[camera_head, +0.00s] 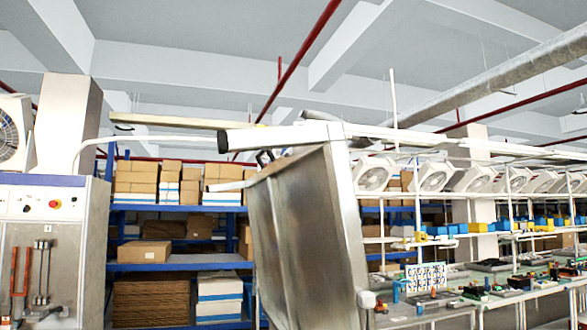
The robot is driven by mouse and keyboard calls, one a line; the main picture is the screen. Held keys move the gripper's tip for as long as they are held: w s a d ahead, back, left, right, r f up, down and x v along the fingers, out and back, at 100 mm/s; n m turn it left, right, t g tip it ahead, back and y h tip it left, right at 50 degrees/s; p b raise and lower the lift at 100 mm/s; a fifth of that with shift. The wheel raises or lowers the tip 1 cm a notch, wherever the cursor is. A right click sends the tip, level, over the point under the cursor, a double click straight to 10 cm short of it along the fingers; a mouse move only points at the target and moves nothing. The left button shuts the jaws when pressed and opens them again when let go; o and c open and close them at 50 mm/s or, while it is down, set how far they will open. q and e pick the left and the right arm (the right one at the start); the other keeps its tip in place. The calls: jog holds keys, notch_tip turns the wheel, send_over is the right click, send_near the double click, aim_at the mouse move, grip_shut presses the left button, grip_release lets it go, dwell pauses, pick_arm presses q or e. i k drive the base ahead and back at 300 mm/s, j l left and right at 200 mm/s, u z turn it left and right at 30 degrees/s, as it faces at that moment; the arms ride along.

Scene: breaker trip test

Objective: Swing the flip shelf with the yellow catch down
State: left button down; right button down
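A large grey metal panel (300,240), which looks like the flip shelf, stands steeply tilted in the middle of the view. Its top edge lies just under a pale metal bar (285,137) with a dark end cap. A small dark hook-like part (265,158) sits by the panel's upper left corner. A small white knob (366,299) shows at its lower right edge. I cannot make out a yellow catch on the panel for certain. The panel's lower end is cut off by the picture's bottom edge. Neither of my grippers shows.
A grey cabinet (60,250) with a red button stands at the left. Blue racks (180,266) with cardboard boxes are behind. At the right, a long workbench (450,300) carries small parts, with white fans (433,175) and blue and yellow bins (470,228) above it.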

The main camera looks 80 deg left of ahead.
aim_at(311, 267)
jog(key=k+u, duration=0.15)
jog(key=u, duration=0.25)
jog(key=k+j+u, duration=0.1)
jog(key=u, duration=0.25)
jog(key=k+j+u, duration=0.1)
jog(key=u, duration=0.3)
jog(key=k+j+u, duration=0.1)
jog(key=u, duration=0.25)
jog(key=j, duration=0.1)
